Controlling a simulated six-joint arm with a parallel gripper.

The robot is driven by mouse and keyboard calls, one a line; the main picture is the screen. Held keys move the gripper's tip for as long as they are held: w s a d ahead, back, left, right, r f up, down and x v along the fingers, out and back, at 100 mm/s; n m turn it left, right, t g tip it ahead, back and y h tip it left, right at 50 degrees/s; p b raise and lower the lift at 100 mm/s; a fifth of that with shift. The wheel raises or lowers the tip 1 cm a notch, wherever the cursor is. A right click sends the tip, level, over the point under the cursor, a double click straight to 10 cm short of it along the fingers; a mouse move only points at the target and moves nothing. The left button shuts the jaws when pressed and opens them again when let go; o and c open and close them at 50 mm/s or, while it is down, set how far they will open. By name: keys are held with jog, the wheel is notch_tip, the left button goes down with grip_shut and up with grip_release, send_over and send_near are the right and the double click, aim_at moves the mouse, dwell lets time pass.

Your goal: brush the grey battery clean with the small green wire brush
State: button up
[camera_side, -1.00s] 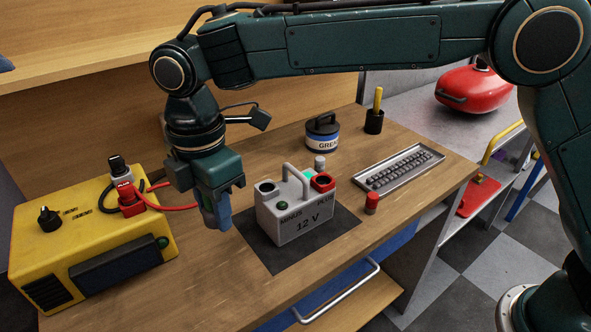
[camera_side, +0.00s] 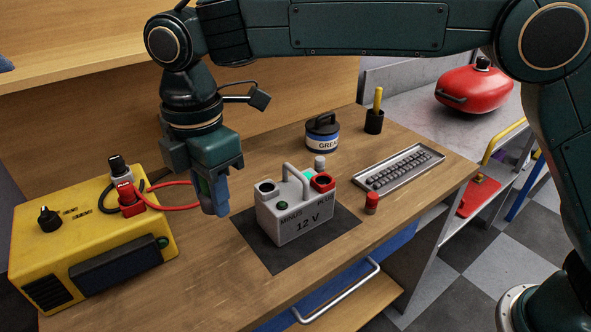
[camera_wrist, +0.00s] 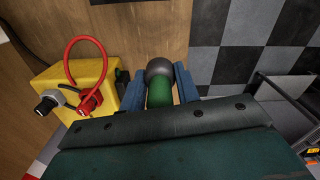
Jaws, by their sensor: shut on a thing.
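The grey battery (camera_side: 296,219), marked MINUS, PLUS and 12 V, stands upright on a dark mat (camera_side: 262,256). It has a carry handle, a dark post opening at left and a red ring at right. A patch of teal shows on its top by the red ring. My gripper (camera_side: 214,205) is in the air just left of the battery, apart from it. In the wrist view my gripper (camera_wrist: 160,92) is shut on a green handle with a dark rounded end, which looks like the green brush (camera_wrist: 159,92). Its bristles are hidden, and in the side view the fingers cover it.
A yellow charger box (camera_side: 92,240) with a red clamp and red cable stands close at left. Behind are a grease tin (camera_side: 322,134) and a black cup (camera_side: 374,121). A metal tray (camera_side: 404,168) and a small red cap (camera_side: 371,205) lie right of the battery.

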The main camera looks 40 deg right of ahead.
jog(key=w+d+f+m, duration=0.1)
jog(key=w+d+m, duration=0.15)
jog(key=d, duration=0.35)
jog(key=w+d+m, duration=0.1)
jog(key=w+d, duration=0.3)
jog(key=d, duration=0.2)
jog(key=m, duration=0.3)
send_over(306, 176)
jog(key=f, duration=0.2)
jog(key=shift+r+n, duration=0.15)
jog(key=shift+n, duration=0.1)
jog(key=shift+f, duration=0.25)
jog(key=shift+f, duration=3.55)
jog(key=shift+w+r, duration=0.1)
jog(key=shift+w, duration=0.1)
jog(key=shift+w, duration=0.55)
